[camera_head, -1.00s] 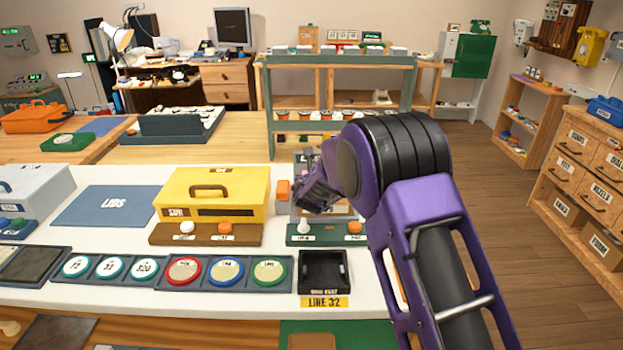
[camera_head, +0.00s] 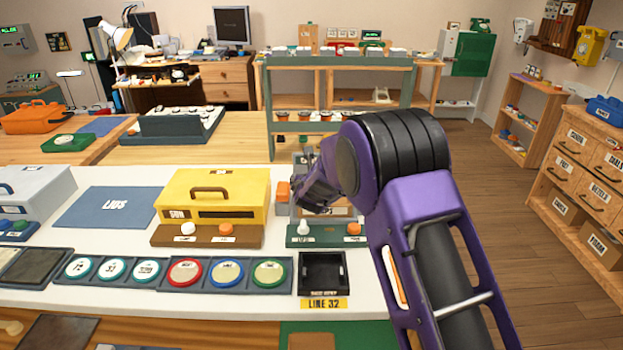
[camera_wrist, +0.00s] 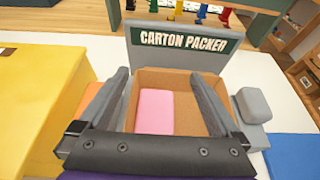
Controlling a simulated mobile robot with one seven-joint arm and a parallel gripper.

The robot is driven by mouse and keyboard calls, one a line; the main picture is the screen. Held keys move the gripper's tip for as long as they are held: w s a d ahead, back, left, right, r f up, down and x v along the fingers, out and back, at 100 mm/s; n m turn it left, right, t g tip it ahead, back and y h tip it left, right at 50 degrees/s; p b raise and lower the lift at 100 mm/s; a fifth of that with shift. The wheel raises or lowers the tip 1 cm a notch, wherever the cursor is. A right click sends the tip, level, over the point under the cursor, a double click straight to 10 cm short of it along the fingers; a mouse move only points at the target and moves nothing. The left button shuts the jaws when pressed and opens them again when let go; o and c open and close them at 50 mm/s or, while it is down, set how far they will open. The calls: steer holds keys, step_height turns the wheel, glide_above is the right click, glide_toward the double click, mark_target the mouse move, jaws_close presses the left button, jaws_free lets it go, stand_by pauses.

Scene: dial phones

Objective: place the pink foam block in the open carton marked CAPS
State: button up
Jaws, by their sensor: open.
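The pink foam block (camera_wrist: 155,110) shows in the wrist view inside an open brown carton (camera_wrist: 185,80), toward its left side. It seems to rest on the carton's floor. In the head view a strip of the carton (camera_head: 341,211) shows behind my gripper, with only the end of its label, "PS", readable. My gripper (camera_wrist: 158,74) is open over the carton, one finger on each side, and the block lies apart from both fingers. In the head view my gripper (camera_head: 312,195) hides most of the carton, and the block is not visible there.
A yellow case (camera_head: 212,198) and an orange block (camera_head: 283,192) stand to the left. A green button panel (camera_head: 326,236) and a black LINE 32 tray (camera_head: 323,272) lie in front.

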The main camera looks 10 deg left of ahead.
steer(key=v, duration=1.1)
steer(key=shift+s, duration=0.35)
steer(key=shift+d+r, duration=0.15)
